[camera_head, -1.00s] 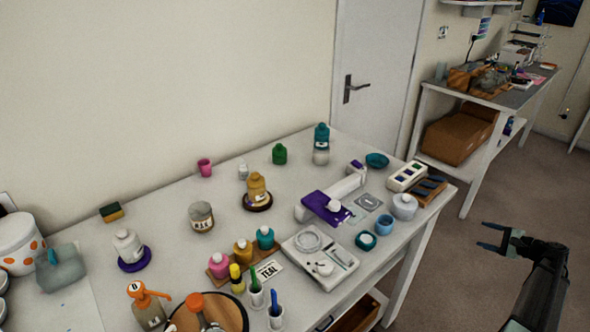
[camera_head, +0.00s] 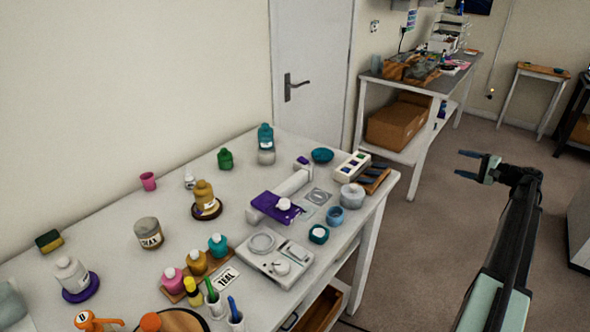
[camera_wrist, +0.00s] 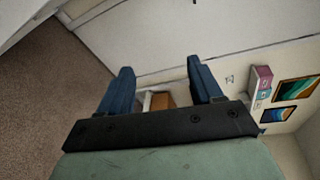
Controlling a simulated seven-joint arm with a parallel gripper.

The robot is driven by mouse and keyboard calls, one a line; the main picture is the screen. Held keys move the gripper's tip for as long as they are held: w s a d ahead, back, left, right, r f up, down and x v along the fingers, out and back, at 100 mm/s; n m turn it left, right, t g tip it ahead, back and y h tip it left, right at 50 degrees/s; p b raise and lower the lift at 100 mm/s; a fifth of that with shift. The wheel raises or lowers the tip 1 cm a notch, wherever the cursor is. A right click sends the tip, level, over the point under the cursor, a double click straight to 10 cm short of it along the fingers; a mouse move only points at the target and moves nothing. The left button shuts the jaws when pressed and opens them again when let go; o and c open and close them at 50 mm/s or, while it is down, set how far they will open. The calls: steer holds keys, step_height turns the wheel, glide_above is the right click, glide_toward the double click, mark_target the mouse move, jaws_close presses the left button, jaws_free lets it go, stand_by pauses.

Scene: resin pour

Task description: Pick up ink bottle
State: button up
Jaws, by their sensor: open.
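Small ink bottles stand on a wooden stand at the front of the white table: a pink bottle (camera_head: 173,281), a mustard bottle (camera_head: 196,263) and a teal bottle (camera_head: 217,245). A card reading TEAL (camera_head: 226,278) lies beside them. The frames do not show which bottle is meant. My gripper (camera_head: 464,164) is open and empty, off the table's right side and far from the bottles. In the wrist view its two blue fingers (camera_wrist: 160,72) are apart with nothing held; no ink bottle is visible there.
Near the bottles are a white scale (camera_head: 268,260), a yellow-capped bottle (camera_head: 193,291) and pens in holders (camera_head: 236,318). Behind stand a larger amber bottle (camera_head: 204,196), a jar (camera_head: 148,233) and a purple-topped device (camera_head: 272,208). The floor between table and arm is clear.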

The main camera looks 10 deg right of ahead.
steer(key=w+a+r+n+g, duration=0.3)
steer(key=w+a+n, duration=0.3)
steer(key=a, duration=0.9)
steer(key=w+a+r+n+g, duration=0.25)
steer(key=w+a+n, duration=0.35)
steer(key=a, duration=1)
steer(key=w+a+r+n+g, duration=0.35)
steer(key=w+a+n, duration=0.2)
steer(key=a, duration=0.95)
steer(key=s+a+r+n+g+h, duration=0.15)
steer(key=a+n, duration=0.25)
steer(key=a, duration=0.7)
steer(key=a+r+n+g, duration=0.15)
steer(key=a+n, duration=0.35)
steer(key=a, duration=0.6)
steer(key=n+h, duration=0.3)
glide_toward(188, 171)
steer(key=x, duration=0.7)
steer(key=shift+w+a+f, duration=0.2)
steer(key=shift+w+a, duration=0.05)
steer(key=shift+w, duration=0.15)
steer(key=shift+s+d+x, duration=0.15)
steer(key=shift+x, duration=1.2)
steer(key=shift+s+d+x, duration=0.1)
steer(key=shift+x, duration=1.2)
steer(key=shift+f, duration=0.1)
steer(key=shift+c, duration=0.3)
steer(key=shift+m, duration=0.25)
steer(key=c, duration=1)
